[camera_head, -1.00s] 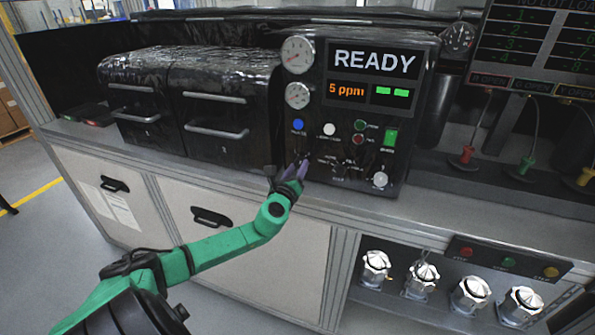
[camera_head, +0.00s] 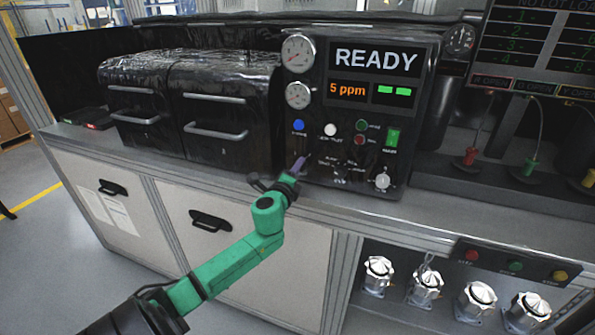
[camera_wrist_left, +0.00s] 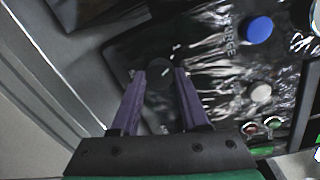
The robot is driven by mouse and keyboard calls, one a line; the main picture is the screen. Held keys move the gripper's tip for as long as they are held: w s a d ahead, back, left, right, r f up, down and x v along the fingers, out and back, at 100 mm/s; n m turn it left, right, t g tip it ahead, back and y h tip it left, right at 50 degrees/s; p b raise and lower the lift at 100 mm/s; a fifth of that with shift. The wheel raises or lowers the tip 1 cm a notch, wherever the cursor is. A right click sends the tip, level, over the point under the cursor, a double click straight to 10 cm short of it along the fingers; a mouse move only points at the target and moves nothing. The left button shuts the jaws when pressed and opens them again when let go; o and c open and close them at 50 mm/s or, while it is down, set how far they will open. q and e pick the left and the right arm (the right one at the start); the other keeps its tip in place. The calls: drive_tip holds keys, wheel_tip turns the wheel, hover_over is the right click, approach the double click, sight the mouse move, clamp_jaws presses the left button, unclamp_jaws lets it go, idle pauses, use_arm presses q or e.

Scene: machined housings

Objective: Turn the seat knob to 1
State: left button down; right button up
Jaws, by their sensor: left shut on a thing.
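The control panel (camera_head: 345,150) has a READY screen, two dials and several buttons. My left gripper (camera_head: 299,164) is at the panel's lower left, its purple fingers against the panel. In the left wrist view, the two fingers (camera_wrist_left: 160,92) sit on either side of a dark round knob (camera_wrist_left: 159,90) and are shut on it. A white knob (camera_head: 382,181) stands at the panel's lower right. My right gripper is not in view.
A blue button (camera_head: 299,125) and a white button (camera_head: 330,130) sit just above my fingers. A black cabinet with handles (camera_head: 215,110) stands left of the panel. The bench edge (camera_head: 395,218) runs below, with several silver fittings (camera_head: 425,285) underneath.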

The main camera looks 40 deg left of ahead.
use_arm(q)
drive_tip(key=shift+r+n, duration=0.1)
drive_tip(key=shift+n, duration=0.2)
drive_tip(key=shift+c, duration=2)
unclamp_jaws()
drive_tip(key=shift+s+d, duration=0.15)
drive_tip(key=shift+s, duration=0.2)
drive_tip(key=f+b+v, duration=0.1)
drive_tip(key=b+v, duration=0.1)
drive_tip(key=v, duration=1.1)
drive_tip(key=shift+s+r, duration=0.4)
drive_tip(key=shift+r, duration=0.05)
